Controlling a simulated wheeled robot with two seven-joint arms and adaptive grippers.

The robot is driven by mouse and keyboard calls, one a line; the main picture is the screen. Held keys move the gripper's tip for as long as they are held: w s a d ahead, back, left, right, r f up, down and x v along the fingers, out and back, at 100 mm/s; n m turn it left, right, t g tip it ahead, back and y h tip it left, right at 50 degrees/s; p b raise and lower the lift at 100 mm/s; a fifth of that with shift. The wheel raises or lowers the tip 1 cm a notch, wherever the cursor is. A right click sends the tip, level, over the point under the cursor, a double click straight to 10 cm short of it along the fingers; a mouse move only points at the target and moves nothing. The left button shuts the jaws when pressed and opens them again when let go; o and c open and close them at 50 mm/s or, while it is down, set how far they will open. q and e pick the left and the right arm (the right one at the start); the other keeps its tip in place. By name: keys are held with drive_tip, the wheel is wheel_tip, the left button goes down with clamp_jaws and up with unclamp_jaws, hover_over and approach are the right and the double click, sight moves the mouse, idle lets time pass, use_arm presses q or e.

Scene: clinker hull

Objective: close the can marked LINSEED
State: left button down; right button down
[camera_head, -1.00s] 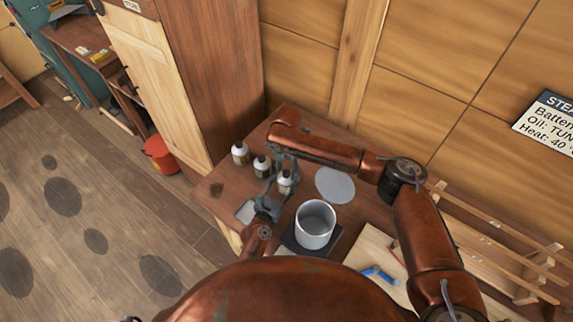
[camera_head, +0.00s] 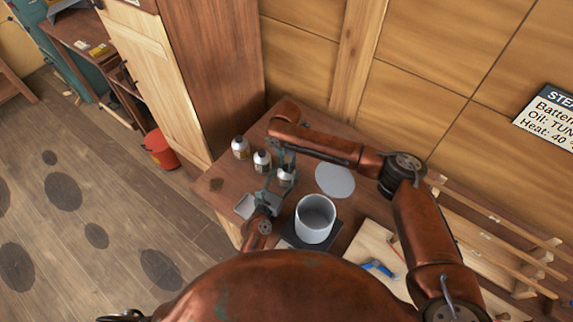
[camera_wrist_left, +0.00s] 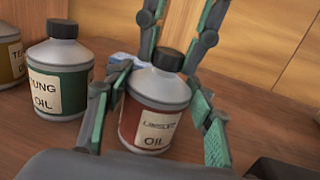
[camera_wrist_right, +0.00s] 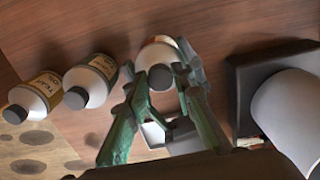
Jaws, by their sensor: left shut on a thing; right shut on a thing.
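The LINSEED can (camera_wrist_left: 158,110) is red with a cream label and stands upright, its black cap (camera_wrist_left: 168,60) on the neck. I cannot tell how tight the cap sits. My left gripper (camera_wrist_left: 160,112) is around the can's body, shut on it. My right gripper (camera_wrist_right: 165,85) comes from above and is shut on the cap, which also shows in the right wrist view (camera_wrist_right: 160,77). In the head view the can (camera_head: 286,179) is partly hidden by my right gripper (camera_head: 281,165).
Green TUNG oil (camera_wrist_left: 62,75) and a yellow-labelled can (camera_wrist_left: 10,55) stand beside it. A grey pot (camera_head: 315,222) on a dark plate and a pale disc (camera_head: 335,181) lie to the right. A blue-handled tool (camera_head: 380,270) lies on a board. A red bucket (camera_head: 160,150) stands on the floor.

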drive_tip(key=m, duration=0.6)
drive_tip(key=shift+m, duration=0.3)
drive_tip(key=c, duration=1.7)
unclamp_jaws()
drive_tip(key=shift+o, duration=0.2)
drive_tip(key=shift+r, duration=2.25)
